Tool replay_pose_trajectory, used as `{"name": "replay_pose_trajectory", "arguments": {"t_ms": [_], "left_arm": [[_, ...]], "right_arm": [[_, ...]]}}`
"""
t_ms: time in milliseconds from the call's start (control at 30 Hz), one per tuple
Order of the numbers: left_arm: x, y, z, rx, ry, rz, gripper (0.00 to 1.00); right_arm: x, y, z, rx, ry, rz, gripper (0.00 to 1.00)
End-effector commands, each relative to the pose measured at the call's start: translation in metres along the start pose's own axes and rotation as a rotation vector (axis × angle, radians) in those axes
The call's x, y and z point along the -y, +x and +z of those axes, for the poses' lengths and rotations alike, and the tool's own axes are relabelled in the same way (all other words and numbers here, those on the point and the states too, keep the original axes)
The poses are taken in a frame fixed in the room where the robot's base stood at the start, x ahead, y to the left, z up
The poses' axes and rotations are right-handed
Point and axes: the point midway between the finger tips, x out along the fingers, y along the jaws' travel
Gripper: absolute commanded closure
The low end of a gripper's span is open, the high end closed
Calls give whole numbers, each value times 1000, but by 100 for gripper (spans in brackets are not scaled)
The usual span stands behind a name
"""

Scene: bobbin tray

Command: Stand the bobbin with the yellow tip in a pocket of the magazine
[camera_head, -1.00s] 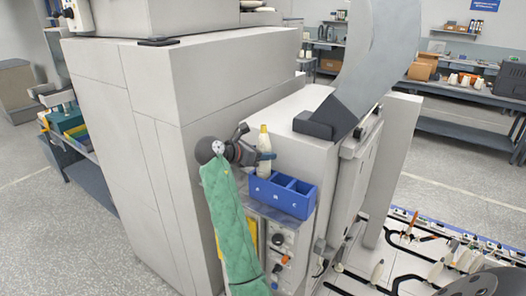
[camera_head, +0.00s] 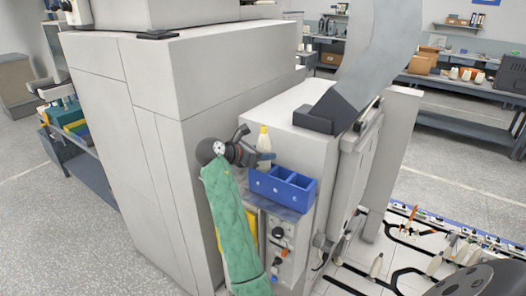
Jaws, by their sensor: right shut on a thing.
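The bobbin with the yellow tip (camera_head: 264,139) is pale and stands upright, tip up, at the middle of the view. My right gripper (camera_head: 259,150) is shut on it from the left. My left gripper is not in view.
The tall grey machine cabinet (camera_head: 140,150) stands close on the left of the gripper. A lower pale housing (camera_head: 290,135) rises behind the magazine. A control panel with knobs (camera_head: 279,245) lies below it. Several other bobbins (camera_head: 377,265) stand at the lower right.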

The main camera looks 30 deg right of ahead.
Motion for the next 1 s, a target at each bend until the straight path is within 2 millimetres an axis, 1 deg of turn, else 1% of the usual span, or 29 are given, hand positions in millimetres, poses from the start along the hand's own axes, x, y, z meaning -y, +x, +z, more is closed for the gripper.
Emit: {"name": "replay_pose_trajectory", "arguments": {"t_ms": [600, 1000], "left_arm": [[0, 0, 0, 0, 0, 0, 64], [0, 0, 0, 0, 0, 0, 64]], "right_arm": [[0, 5, -14, 0, -1, 0, 82], [0, 6, -16, 0, 0, 1, 82]]}}
